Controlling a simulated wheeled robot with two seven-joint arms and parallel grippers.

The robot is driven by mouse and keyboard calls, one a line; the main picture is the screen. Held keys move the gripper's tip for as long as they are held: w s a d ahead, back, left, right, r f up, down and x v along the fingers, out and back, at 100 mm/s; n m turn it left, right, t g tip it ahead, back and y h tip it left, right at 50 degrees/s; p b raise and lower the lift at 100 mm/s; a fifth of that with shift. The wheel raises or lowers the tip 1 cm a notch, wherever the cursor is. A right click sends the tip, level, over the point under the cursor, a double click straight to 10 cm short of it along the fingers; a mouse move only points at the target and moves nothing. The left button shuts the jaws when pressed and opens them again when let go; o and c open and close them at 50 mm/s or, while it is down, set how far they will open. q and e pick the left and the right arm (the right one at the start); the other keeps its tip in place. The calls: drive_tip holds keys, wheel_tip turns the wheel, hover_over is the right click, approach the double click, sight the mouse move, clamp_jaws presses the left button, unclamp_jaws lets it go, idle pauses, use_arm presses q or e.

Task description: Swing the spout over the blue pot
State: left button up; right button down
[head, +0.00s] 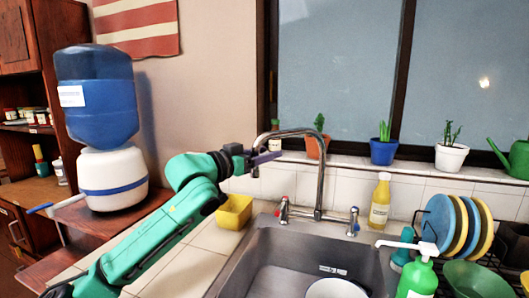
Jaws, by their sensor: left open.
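The tall chrome spout (321,175) rises behind the sink and arches over to the left. Its outlet end hangs at the left, by my left gripper. The blue pot (384,152) holds a small green plant and stands upright on the window sill, to the right of the spout. My left gripper (268,158) is open at the spout's left end. It overlaps the outlet in the picture, and I cannot tell whether they touch. My right gripper is out of view.
The sink (262,262) holds a white bowl (336,289). A yellow container (235,212) sits on the counter beneath my left gripper. A terracotta pot (316,146) and a white pot (451,157) flank the blue pot. A yellow bottle (380,205) stands right of the tap.

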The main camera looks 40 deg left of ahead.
use_arm(q)
clamp_jaws()
idle(1.3)
